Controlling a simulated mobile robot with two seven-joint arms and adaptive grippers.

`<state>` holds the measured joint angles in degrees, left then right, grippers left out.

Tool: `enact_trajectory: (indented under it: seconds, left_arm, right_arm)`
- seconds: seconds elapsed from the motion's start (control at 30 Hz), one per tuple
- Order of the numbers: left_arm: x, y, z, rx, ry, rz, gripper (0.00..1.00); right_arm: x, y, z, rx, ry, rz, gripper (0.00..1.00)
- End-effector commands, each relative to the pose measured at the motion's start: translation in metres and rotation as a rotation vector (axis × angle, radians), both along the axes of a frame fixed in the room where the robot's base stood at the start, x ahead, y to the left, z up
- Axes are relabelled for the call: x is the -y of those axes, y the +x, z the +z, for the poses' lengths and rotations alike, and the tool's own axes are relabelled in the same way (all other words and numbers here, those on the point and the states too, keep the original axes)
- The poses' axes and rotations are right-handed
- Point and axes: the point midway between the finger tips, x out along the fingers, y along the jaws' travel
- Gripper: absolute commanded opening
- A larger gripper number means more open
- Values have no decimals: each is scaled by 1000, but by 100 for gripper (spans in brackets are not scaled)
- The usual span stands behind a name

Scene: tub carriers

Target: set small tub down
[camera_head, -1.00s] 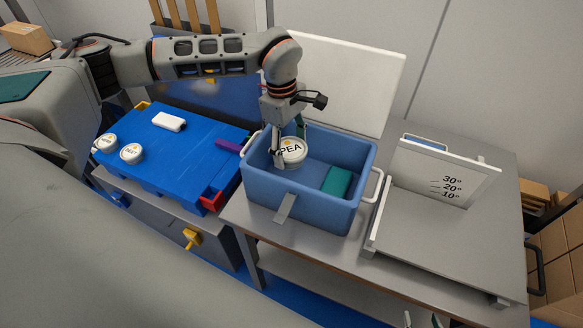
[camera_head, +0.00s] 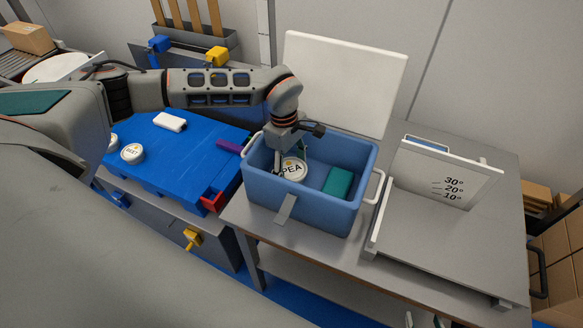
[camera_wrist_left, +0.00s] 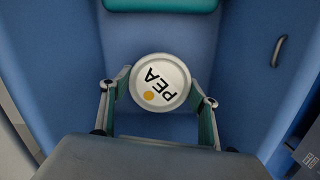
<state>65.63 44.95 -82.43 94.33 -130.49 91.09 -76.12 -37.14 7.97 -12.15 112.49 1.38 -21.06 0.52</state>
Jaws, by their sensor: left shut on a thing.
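A small round tub with a white lid marked PEA (camera_head: 292,169) is inside the blue carrier (camera_head: 300,211), near its left end. My left gripper (camera_head: 284,163) reaches down into the carrier and is shut on this tub. In the left wrist view the PEA lid (camera_wrist_left: 160,83) sits between the two green-padded fingers (camera_wrist_left: 160,108). The tub looks upright and low in the carrier. Whether its base touches the carrier floor is hidden.
A teal block (camera_head: 338,182) lies in the carrier's right part. The carrier's white lid (camera_head: 345,80) stands open behind. A blue surface (camera_head: 190,150) at left holds a BEET tub (camera_head: 132,153) and a white box (camera_head: 169,121). An angle-marked stand (camera_head: 440,185) is at right.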

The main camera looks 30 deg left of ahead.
Motion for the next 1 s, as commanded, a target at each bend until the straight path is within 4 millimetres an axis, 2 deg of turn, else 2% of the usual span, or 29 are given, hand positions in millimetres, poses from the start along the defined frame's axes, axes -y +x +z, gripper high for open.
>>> enact_trajectory:
  seconds: [0.07, 0.1, 0.13, 0.57, 0.67, 1.0]
  left_arm:
    - [0, 0, -3, 0, 0, 0, 34]
    - [0, 0, -3, -1, 0, 0, 68]
    - [0, 0, -2, -1, 0, 0, 76]
    - [0, 0, 3, 1, 0, 0, 77]
    - [-2, 1, 14, 3, 0, -1, 77]
    - [-10, 2, 82, 4, -1, -1, 77]
  right_arm:
    - [0, -1, -2, -2, -1, 0, 40]
    - [0, -1, -2, -3, -1, 0, 40]
    - [0, -1, -3, -4, -1, 0, 40]
    - [0, -1, -1, -4, -1, 0, 40]
    - [0, -1, 0, -2, 0, 1, 40]
    - [0, 1, 6, 4, 0, 1, 40]
